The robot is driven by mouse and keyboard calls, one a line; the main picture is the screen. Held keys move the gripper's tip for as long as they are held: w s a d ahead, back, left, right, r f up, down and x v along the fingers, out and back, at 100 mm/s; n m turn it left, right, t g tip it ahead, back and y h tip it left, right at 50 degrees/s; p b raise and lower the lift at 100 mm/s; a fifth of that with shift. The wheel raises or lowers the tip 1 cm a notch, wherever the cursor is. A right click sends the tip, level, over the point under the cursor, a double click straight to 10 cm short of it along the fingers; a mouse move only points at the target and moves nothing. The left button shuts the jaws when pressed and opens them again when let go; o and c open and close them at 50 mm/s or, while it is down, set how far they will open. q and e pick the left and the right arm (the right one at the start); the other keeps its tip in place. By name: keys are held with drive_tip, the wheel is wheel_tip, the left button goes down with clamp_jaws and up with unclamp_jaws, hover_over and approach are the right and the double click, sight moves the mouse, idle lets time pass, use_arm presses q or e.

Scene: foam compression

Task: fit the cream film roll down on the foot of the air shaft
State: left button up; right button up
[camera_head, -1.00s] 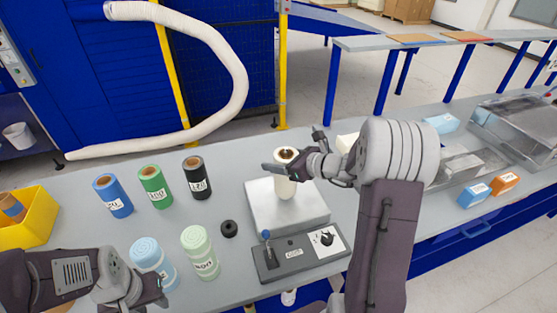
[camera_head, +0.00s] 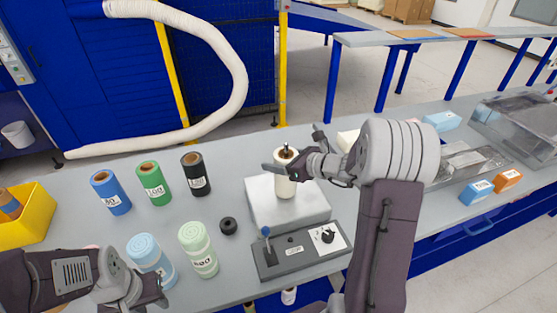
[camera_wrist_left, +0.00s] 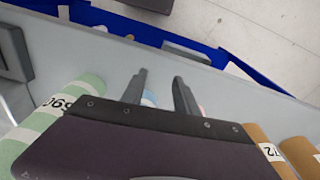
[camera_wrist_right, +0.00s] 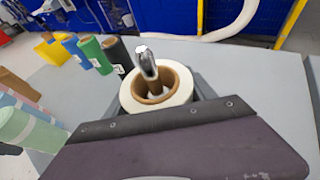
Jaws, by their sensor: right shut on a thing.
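The cream film roll (camera_head: 285,187) stands upright over the pale block of the fixture (camera_head: 315,213). Its brown core is around the metal air shaft (camera_head: 285,147), whose tip rises above the roll. The right wrist view shows the shaft (camera_wrist_right: 148,66) inside the core of the roll (camera_wrist_right: 180,97). My right gripper (camera_head: 283,168) is shut on the roll near its upper part. Whether the roll's lower end touches the block is unclear. My left gripper (camera_head: 158,290) is empty at the front left; its fingers (camera_wrist_left: 160,93) are apart.
Blue (camera_head: 111,193), green (camera_head: 154,184) and black (camera_head: 196,175) rolls stand left of the fixture. Light-blue (camera_head: 150,258) and mint (camera_head: 198,250) rolls stand nearer. A black ring (camera_head: 228,226) and a lever control panel (camera_head: 298,250) are close to the fixture. A yellow bin (camera_head: 35,222) is at far left.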

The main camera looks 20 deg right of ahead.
sight(293, 157)
use_arm(q)
drive_tip(key=shift+f+b, duration=0.45)
drive_tip(key=shift+f, duration=0.15)
use_arm(e)
drive_tip(key=shift+f, duration=0.55)
drive_tip(key=o, duration=1.9)
use_arm(q)
drive_tip(key=shift+r, duration=0.15)
use_arm(e)
drive_tip(key=shift+r, duration=0.1)
use_arm(q)
drive_tip(key=shift+r+p, duration=0.35)
drive_tip(key=shift+p, duration=0.15)
use_arm(e)
drive_tip(key=shift+s+d+r, duration=0.25)
drive_tip(key=shift+s+r, duration=0.15)
drive_tip(key=shift+r, duration=0.05)
use_arm(q)
wheel_tip(293, 157, up, 4)
drive_tip(key=p, duration=0.4)
use_arm(e)
drive_tip(key=s+d+r, duration=0.2)
drive_tip(key=s+r, duration=0.2)
drive_tip(key=s, duration=0.1)
drive_tip(key=shift+d+r, duration=0.35)
drive_tip(key=shift+w, duration=0.1)
